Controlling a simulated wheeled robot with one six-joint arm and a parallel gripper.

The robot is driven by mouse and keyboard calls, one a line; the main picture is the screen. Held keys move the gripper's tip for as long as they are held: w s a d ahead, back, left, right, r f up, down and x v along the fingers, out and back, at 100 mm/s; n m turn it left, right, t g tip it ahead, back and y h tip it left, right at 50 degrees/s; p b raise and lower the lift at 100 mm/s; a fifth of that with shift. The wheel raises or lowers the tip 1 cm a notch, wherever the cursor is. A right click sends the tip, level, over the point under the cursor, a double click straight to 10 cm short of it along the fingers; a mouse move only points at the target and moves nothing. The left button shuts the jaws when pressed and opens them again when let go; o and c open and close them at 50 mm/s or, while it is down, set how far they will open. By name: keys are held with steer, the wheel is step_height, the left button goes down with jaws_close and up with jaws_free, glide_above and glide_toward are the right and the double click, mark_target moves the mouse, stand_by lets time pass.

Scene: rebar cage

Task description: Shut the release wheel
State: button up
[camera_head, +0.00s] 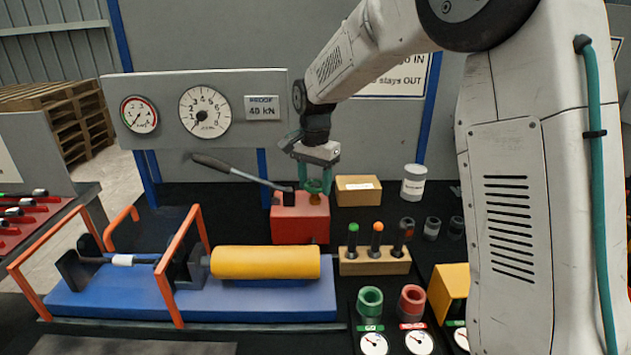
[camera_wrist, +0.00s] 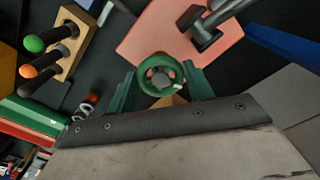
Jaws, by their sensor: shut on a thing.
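The release wheel (camera_wrist: 149,64) is a small green ring with a grey centre, seen between my fingers in the wrist view. It sits over the red pump box (camera_head: 300,222), which also shows in the wrist view (camera_wrist: 150,38). My gripper (camera_head: 315,182) points down over the right part of this box, its green fingers (camera_wrist: 164,86) shut on the wheel from both sides. In the head view the fingers mostly hide the wheel, and a brass-coloured stem (camera_head: 315,200) shows beneath. The wheel's turn position cannot be told.
The pump's lever (camera_head: 238,172) slants up to the left of my gripper. A dial gauge (camera_head: 205,111) and a red-rimmed gauge (camera_head: 139,115) are on the panel behind. A blue bench with a yellow cylinder (camera_head: 265,262) lies in front. A wooden block (camera_head: 375,262) holds several coloured-tip tools nearby.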

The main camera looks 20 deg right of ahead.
mark_target(314, 185)
steer(key=shift+m, duration=2.2)
steer(key=o, duration=1)
steer(key=shift+c, duration=0.2)
steer(key=shift+r, duration=0.1)
step_height(314, 185, up, 8)
steer(key=shift+f, duration=0.15)
